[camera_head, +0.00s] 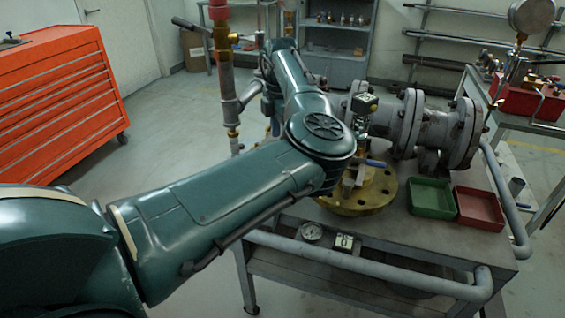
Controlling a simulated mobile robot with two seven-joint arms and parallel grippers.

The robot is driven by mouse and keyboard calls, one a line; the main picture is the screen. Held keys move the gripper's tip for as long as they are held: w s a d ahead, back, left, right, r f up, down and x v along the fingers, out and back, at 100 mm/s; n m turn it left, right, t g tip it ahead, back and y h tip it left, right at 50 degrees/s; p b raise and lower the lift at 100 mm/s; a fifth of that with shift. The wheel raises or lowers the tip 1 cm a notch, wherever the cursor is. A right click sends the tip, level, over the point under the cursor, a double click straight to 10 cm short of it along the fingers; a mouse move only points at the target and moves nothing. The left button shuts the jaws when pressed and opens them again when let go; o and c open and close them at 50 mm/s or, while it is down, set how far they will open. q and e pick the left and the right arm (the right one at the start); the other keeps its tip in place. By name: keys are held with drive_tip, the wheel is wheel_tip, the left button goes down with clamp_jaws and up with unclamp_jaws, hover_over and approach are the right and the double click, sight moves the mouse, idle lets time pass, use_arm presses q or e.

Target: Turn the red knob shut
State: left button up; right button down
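I cannot make out a red knob; my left arm covers the middle of the view and may hide it. A vertical pipe stands left of my forearm, with a red upper part (219,12), a grey length (227,85) and brass fittings. My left arm comes in from the lower left, bends in the middle and reaches away toward this pipe. Its far end is partly behind the forearm among small dark parts, and I cannot make out gripper fingers or anything held. My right gripper is not in view.
A grey cart (400,243) with a tube rail carries a brass flange (372,196), a green tray (431,196), a red tray (478,207) and large grey flanged pipework (430,122). An orange tool cabinet (55,95) stands left. Floor between cabinet and pipe is clear.

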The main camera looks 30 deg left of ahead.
use_arm(q)
wheel_tip(320, 180, down, 9)
drive_tip(key=shift+f, duration=0.15)
drive_tip(key=shift+c, duration=0.3)
drive_tip(key=c, duration=0.9)
